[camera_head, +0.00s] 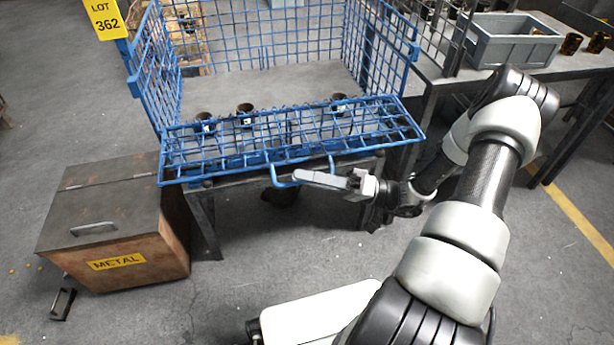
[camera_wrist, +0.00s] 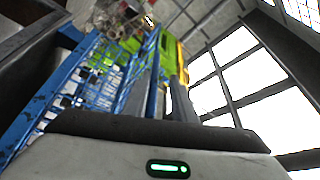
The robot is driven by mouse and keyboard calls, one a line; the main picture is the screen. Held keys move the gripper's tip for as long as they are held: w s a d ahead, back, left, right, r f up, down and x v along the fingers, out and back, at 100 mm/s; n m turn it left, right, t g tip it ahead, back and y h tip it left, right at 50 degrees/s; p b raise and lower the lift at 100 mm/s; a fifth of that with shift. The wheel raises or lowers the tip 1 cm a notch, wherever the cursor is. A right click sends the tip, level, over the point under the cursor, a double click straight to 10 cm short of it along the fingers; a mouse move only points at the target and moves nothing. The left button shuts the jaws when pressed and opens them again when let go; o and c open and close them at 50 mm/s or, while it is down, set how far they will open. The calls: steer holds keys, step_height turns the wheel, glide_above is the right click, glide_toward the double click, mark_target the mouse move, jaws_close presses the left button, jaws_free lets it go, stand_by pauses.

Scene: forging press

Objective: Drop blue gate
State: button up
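The blue gate (camera_head: 240,160) is the wire-mesh front panel of the blue cage. In the head view it leans outward and down, its mesh seen at a shallow angle across the cage front. A bent blue handle (camera_head: 279,183) sticks out from its front edge. My gripper (camera_head: 305,177) is at this handle, its light grey finger overlapping the handle's right part. Whether the finger pads close around the handle is hidden. The wrist view looks upward past my gripper's dark fingers (camera_wrist: 178,85), with blue mesh (camera_wrist: 92,80) on the left and a blue bar beside the fingers.
Several dark cups, including one (camera_head: 245,113), stand behind the gate. A wooden METAL box (camera_head: 130,240) sits at lower left. A workbench at right carries a grey crate (camera_head: 510,47) and brownish cups. Floor in front of the gate is partly clear.

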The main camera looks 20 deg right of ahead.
steer(key=shift+o, duration=0.3)
steer(key=p+v, duration=0.1)
steer(key=v, duration=1.6)
steer(key=shift+d, duration=0.15)
steer(key=a+r+n+g+h, duration=0.2)
steer(key=a+r+g+h, duration=0.6)
steer(key=a+r+g, duration=0.3)
steer(key=s+a+r+t+h, duration=0.2)
steer(key=a+r+h, duration=0.1)
steer(key=r, duration=0.3)
steer(key=s+a+r+m+t+h+p, duration=0.1)
steer(key=s+a+r+t+h, duration=0.15)
steer(key=r+h, duration=0.2)
steer(key=s+a+r+t+h, duration=0.2)
steer(key=r+t, duration=0.1)
steer(key=r, duration=0.3)
steer(key=s+d+m+t+h, duration=0.2)
steer(key=s+m, duration=0.1)
steer(key=s, duration=0.1)
step_height(320, 180, up, 27)
steer(key=p, duration=2.6)
steer(key=shift+w, duration=0.15)
